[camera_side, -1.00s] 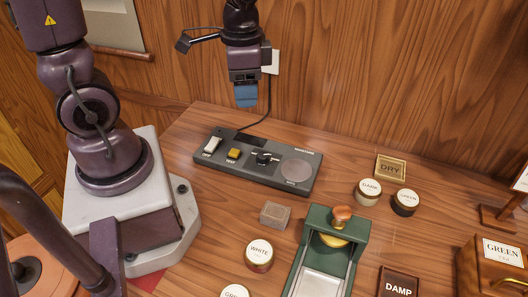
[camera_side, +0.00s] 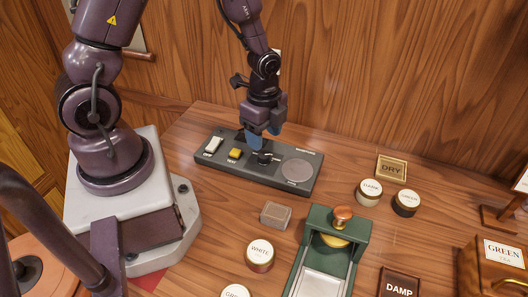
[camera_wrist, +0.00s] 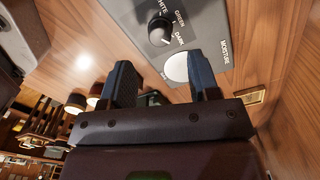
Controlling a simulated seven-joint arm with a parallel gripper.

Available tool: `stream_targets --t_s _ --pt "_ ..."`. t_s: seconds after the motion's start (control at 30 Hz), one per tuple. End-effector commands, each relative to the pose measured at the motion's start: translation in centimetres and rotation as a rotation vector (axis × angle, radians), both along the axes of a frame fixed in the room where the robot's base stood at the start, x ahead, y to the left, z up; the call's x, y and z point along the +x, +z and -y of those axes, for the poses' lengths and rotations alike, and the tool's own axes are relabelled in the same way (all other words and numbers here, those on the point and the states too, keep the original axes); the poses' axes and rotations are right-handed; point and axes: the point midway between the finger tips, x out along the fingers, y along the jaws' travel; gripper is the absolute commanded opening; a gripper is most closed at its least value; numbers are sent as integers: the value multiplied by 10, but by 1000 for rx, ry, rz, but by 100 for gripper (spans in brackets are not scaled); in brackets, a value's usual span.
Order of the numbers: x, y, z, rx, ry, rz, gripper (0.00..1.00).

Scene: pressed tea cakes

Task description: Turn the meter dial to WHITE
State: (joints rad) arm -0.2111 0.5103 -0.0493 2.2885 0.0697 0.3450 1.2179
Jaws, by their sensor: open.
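The meter (camera_side: 225,165) is a flat dark grey box on the wooden table, with a white switch, a yellow switch and a round pale pad. Its black dial (camera_side: 265,158) stands between the yellow switch and the pad. In the wrist view the dial (camera_wrist: 160,30) shows beyond my fingertips, with WHITE, GREEN and DARK printed around it; I cannot surely read where its pointer aims. My gripper (camera_side: 263,140) has blue fingers, open and empty, close above and slightly behind the dial. The fingers also show apart in the wrist view (camera_wrist: 163,70). I see no contact.
A grey-brown block (camera_side: 276,215), a WHITE tin (camera_side: 260,256) and a green press (camera_side: 352,250) stand in front of the meter. Two tins (camera_side: 369,192) and a DRY sign (camera_side: 391,168) are to the right. The wooden wall rises close behind.

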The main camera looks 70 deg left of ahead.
Motion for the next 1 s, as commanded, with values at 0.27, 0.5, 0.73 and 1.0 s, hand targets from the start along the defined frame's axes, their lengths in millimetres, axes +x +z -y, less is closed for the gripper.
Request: stream_targets --t_s 0.27,0.5,0.73,1.0 --pt "0 -47 0 0 0 -2 56" --pt "0 -61 0 1 2 0 56" --pt "0 -61 0 1 2 2 56" --pt "0 -61 0 0 2 1 6"
